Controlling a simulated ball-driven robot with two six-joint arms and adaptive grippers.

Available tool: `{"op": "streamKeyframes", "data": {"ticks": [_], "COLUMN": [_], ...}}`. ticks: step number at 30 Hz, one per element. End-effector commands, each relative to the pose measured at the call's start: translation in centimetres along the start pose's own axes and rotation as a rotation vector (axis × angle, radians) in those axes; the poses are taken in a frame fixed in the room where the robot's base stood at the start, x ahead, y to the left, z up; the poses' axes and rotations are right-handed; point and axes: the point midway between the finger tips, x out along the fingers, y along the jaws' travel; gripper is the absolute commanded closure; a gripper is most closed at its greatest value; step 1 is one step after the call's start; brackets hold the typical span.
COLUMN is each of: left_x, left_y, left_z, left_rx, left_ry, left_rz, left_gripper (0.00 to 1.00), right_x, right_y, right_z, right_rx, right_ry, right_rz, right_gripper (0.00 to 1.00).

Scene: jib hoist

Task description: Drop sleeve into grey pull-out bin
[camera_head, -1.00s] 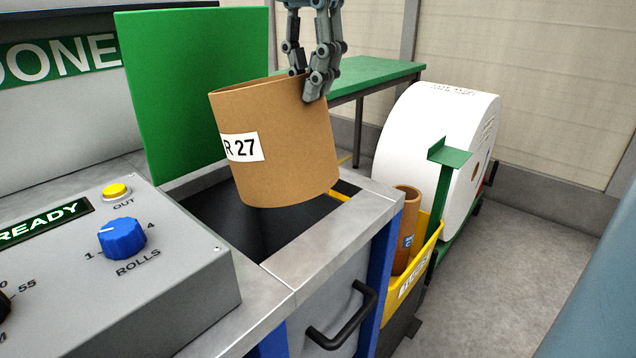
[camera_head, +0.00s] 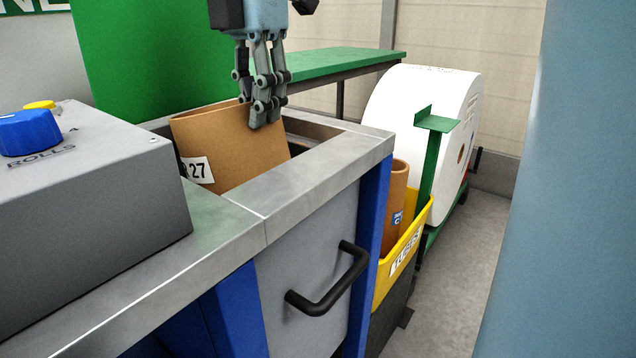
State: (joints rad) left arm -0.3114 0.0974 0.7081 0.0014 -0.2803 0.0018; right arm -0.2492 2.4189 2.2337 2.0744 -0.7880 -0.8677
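The sleeve (camera_head: 240,150) is a wide brown cardboard tube with a white label ending in 27. Its lower part is down inside the opening of the grey pull-out bin (camera_head: 310,265), hidden by the rim. My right gripper (camera_head: 262,112) comes from above, with its fingers pinching the sleeve's upper wall at the right. The bin has a grey front with a black handle (camera_head: 330,285). My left gripper is not in view.
A grey control box (camera_head: 90,200) with a blue knob stands at the left. A green panel (camera_head: 150,60) rises behind the opening. A yellow tube holder (camera_head: 405,245), a brown tube (camera_head: 396,195) and a large white roll (camera_head: 425,110) stand to the right.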

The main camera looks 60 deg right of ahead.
Motion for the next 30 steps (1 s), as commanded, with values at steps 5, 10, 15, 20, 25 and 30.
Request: {"op": "streamKeyframes", "data": {"ticks": [5,10,15,20,25,30], "left_x": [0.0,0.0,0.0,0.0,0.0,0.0], "left_y": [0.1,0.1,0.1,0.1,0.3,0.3], "left_z": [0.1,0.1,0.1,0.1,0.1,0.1], "left_rx": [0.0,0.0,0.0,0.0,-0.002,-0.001], "left_ry": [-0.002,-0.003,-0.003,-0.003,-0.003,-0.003], "left_rz": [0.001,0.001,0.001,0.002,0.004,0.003], "left_gripper": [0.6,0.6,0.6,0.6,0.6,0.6], "right_x": [-0.1,-0.1,0.0,0.0,-0.9,-4.3], "right_y": [0.0,0.0,0.0,0.0,0.1,0.1], "right_z": [0.0,0.0,0.0,0.0,0.0,0.0], "right_rx": [0.0,0.0,0.0,0.0,0.001,0.001], "right_ry": [0.0,0.0,0.0,0.0,0.0,-0.001], "right_rz": [0.001,0.001,0.001,0.0,0.003,0.008], "right_gripper": [1.0,0.83,0.67,0.67,0.67,0.67]}}
